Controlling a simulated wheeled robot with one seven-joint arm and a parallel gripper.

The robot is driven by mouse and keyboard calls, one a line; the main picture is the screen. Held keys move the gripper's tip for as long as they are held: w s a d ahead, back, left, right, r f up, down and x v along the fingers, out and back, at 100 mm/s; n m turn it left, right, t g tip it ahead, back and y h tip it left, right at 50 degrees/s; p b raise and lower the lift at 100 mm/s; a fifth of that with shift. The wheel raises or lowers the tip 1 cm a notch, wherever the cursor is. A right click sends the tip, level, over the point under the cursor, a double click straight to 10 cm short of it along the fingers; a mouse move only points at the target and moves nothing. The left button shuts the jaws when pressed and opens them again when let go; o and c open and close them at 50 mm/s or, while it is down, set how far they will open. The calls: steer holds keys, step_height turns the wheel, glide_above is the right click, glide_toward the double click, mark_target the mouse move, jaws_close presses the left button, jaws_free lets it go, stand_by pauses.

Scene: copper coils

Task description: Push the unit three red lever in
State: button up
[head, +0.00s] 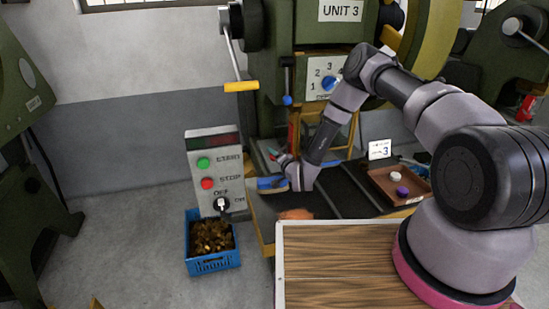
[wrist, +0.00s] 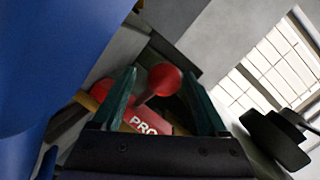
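The red lever shows in the wrist view as a round red knob (wrist: 164,78) on a short stem, above a red part lettered "PRO". My gripper (wrist: 165,85) is open, with its two dark green fingers apart and the knob appearing between them. I cannot tell whether either finger touches the knob. In the head view my gripper (head: 273,155) is low in front of the green machine marked UNIT 3 (head: 341,11). I cannot make out the red knob clearly in the head view.
A control box (head: 229,173) stands left of my gripper, above a blue crate (head: 214,265) of copper pieces. A yellow-handled lever (head: 241,87) and a blue-knobbed lever (head: 287,100) are above. A brown tray (head: 414,200) lies right. The floor at left is mostly clear.

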steer(key=v, duration=1)
steer(key=shift+s+d+r, duration=0.1)
steer(key=shift+s+r, duration=0.05)
steer(key=shift+s, duration=0.25)
